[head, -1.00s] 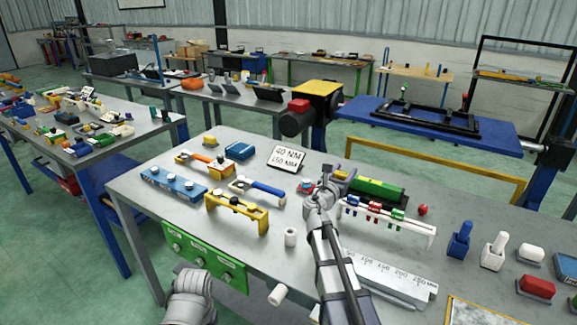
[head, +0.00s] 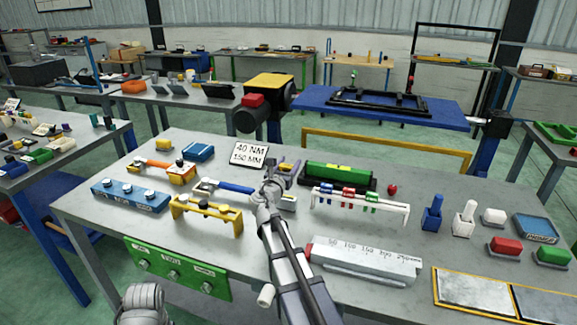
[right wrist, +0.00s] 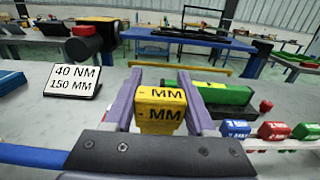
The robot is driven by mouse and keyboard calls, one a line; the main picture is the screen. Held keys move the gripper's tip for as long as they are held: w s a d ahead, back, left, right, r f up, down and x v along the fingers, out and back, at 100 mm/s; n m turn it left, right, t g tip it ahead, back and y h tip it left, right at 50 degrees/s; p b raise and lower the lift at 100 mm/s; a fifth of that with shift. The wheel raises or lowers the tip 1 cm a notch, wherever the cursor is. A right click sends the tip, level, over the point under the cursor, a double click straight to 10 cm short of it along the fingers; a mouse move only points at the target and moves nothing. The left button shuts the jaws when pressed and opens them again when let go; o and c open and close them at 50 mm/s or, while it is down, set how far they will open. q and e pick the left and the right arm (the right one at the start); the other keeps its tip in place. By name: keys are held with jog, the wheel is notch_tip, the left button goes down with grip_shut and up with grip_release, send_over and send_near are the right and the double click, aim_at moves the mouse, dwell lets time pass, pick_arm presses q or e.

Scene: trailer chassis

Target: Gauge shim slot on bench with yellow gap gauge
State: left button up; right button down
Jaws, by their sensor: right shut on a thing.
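My right gripper (head: 285,172) is over the middle of the bench (head: 240,270), left of a green block. In the right wrist view its purple fingers (right wrist: 165,105) are shut on the yellow gap gauge (right wrist: 160,110), a block with black "MM" marks facing the camera. In the head view the gauge is mostly hidden by the gripper. I cannot tell whether the gauge touches the bench. I cannot pick out the shim slot for certain. My left gripper is not in view.
The green block (head: 322,170) in a black tray and a white rack (head: 390,207) with coloured pieces stand right of the gripper. A sign (head: 248,154) and blue-handled wrench (head: 232,187) are left. A yellow bridge-shaped fixture (head: 207,209) and a scale block (head: 365,258) stand nearer.

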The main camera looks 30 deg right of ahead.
notch_tip(320, 180, down, 6)
jog(key=b, duration=0.5)
jog(key=shift+r+b, duration=0.15)
jog(key=shift+b, duration=0.2)
jog(key=shift+f+b, duration=1.25)
jog(key=shift+b, duration=0.05)
dwell(1.0)
jog(key=shift+s+a+f+b, duration=0.25)
jog(key=shift+s+b, duration=0.2)
jog(key=shift+s, duration=0.05)
dwell(0.7)
jog(key=shift+r, duration=0.1)
jog(key=shift+w+d+r+p, duration=0.1)
jog(key=shift+w+r+p, duration=0.1)
jog(key=shift+r+p, duration=0.6)
notch_tip(320, 180, up, 6)
jog(key=p, duration=0.7)
jog(key=shift+w+d+r, duration=0.15)
jog(key=shift+w+r, duration=0.05)
jog(key=shift+w, duration=0.1)
